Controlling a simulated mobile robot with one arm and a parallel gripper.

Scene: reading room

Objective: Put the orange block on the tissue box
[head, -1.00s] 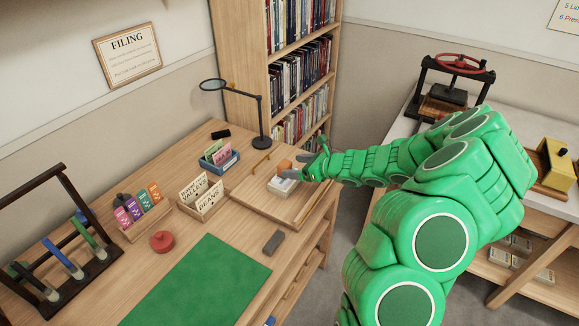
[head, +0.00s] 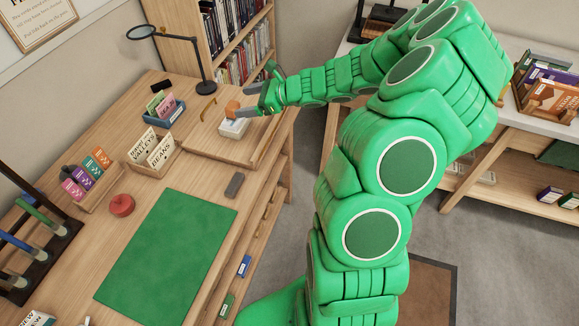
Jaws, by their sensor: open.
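The orange block (head: 232,108) sits on top of the small white tissue box (head: 234,129), which stands on the raised wooden board at the desk's far right. My gripper (head: 250,101) is at the right side of the block, its grey fingertips pointing left. Its jaws are open, with one finger behind the block and one near its front right side. From this angle I cannot tell whether a finger touches the block. The box's opening is hidden.
A black desk lamp (head: 205,60) stands behind the board. A blue card tray (head: 165,112), a wooden card box (head: 153,158) and a dark grey block (head: 234,185) are nearby. The green mat (head: 165,245) is bare.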

